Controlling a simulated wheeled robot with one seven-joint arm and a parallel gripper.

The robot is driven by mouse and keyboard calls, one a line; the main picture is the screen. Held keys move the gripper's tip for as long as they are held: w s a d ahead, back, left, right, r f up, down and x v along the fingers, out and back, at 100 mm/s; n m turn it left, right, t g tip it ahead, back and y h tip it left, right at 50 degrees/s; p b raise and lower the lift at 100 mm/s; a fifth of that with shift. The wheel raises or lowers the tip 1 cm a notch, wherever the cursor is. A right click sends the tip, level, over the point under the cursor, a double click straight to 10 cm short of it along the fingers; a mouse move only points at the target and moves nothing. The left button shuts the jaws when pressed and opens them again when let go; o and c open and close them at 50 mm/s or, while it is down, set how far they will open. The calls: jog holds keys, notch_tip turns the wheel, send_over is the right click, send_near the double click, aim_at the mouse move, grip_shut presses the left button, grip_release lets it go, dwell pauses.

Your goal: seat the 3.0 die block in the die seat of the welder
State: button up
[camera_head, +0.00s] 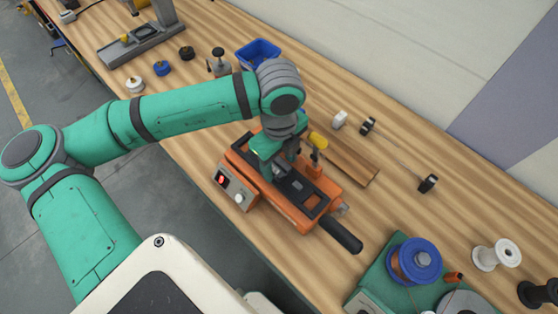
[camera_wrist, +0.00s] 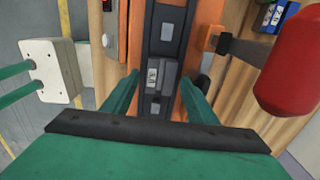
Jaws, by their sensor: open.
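The orange welder (camera_head: 290,203) stands on the wooden bench with a dark channel along its top. In the wrist view a small grey block (camera_wrist: 163,76) with a pale label sits in the dark channel (camera_wrist: 168,31) of the welder; the label is too small to read surely. My gripper (camera_wrist: 157,92) is open, its green fingers on either side of the block with gaps visible. In the head view my gripper (camera_head: 272,168) is over the welder's middle, and my arm hides the block. I cannot tell whether the block is fully down in the seat.
A black handle (camera_head: 342,235) sticks out from the welder.

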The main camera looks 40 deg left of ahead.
aim_at(279, 169)
notch_tip(279, 169, up, 12)
jog(key=shift+r, duration=0.15)
dwell(0.4)
dwell(0.5)
